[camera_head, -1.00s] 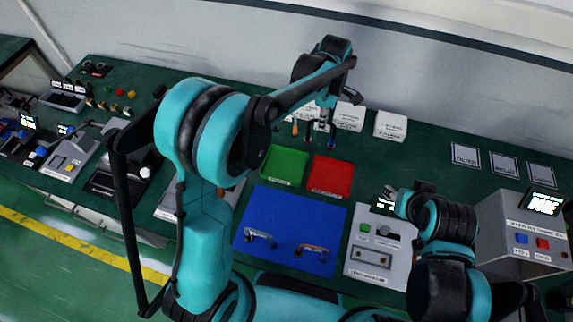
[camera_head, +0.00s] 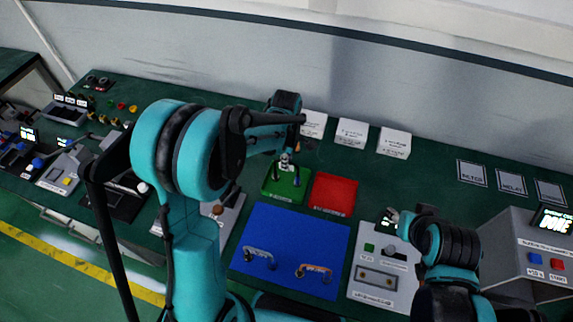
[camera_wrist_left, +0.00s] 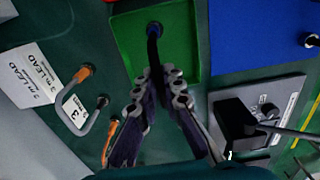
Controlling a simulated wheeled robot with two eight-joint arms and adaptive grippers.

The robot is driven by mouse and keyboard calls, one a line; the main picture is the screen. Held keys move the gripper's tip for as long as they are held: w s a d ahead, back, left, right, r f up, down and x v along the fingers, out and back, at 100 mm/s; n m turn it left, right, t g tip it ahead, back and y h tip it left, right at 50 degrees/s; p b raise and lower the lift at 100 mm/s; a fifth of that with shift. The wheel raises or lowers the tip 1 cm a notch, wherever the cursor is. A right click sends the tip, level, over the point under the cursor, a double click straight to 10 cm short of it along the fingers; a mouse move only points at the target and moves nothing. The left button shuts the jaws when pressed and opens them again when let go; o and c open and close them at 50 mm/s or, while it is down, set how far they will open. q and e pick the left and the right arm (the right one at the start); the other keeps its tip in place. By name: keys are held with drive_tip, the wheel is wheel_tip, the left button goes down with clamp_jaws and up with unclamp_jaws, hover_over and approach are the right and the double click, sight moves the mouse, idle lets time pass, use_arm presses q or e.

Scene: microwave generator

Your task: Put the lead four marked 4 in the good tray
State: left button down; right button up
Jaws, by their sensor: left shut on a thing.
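My left gripper (camera_head: 286,160) is over the green tray (camera_head: 270,194), which also shows in the left wrist view (camera_wrist_left: 188,40). It is shut on a dark lead with a blue end (camera_wrist_left: 154,30). The lead's blue end is over the green tray in the wrist view; I cannot tell whether it touches the tray floor. No mark 4 is readable on the lead, which the fingers partly hide. My right gripper (camera_head: 393,218) is near the grey device at the right, small and partly hidden by its arm.
A red tray (camera_head: 333,194) adjoins the green one. A blue mat (camera_head: 290,240) with two handle-shaped leads lies in front. White label blocks (camera_head: 352,133) stand behind. Grey leads with orange ends (camera_wrist_left: 85,72) lie beside the tray. A grey device (camera_head: 380,276) stands at right.

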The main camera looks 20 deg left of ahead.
use_arm(q)
drive_tip(key=shift+f, duration=0.55)
drive_tip(key=shift+f, duration=0.15)
drive_tip(key=c, duration=1.6)
unclamp_jaws()
drive_tip(key=shift+c, duration=0.2)
